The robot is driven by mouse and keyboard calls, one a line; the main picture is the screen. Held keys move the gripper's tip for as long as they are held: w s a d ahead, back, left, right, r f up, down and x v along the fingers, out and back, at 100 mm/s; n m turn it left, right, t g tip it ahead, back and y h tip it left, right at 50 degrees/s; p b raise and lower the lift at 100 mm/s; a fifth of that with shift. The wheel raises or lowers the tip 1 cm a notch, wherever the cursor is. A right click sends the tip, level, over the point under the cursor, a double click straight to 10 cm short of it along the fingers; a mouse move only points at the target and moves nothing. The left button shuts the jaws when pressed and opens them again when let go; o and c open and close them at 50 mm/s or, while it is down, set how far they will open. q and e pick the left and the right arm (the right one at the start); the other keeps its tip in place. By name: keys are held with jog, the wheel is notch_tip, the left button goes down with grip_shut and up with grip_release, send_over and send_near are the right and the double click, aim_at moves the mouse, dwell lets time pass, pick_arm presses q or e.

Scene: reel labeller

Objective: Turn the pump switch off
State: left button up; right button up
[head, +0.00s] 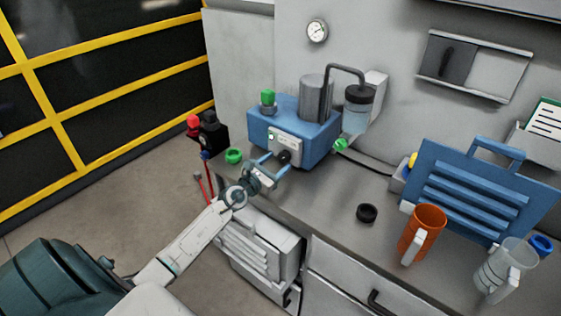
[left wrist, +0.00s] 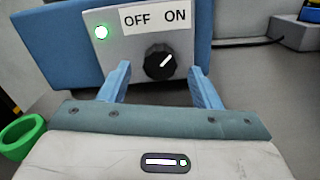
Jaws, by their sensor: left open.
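The pump (head: 262,124) is a blue box on the grey counter with a grey cylinder on top. Its pale front panel (head: 285,140) carries a black round switch (head: 284,157). In the left wrist view the switch (left wrist: 160,62) has a white pointer line tilted up to the right, toward the word ON on the label (left wrist: 156,17). A green lamp (left wrist: 101,32) is lit at the panel's left. My left gripper (head: 269,164) is open in front of the switch, its blue fingers (left wrist: 160,88) either side of and below it, apart from it. My right gripper is not in view.
A green ring (head: 234,156) lies left of the pump. A black ring (head: 367,213), an orange jug (head: 422,233), a clear jug (head: 505,267) and a blue slatted rack (head: 476,190) stand to the right. The counter between pump and black ring is clear.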

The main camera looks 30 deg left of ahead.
pick_arm(q)
jog(key=shift+w+d, duration=0.1)
jog(key=shift+w, duration=1.1)
jog(key=shift+c, duration=0.4)
jog(key=c, duration=0.9)
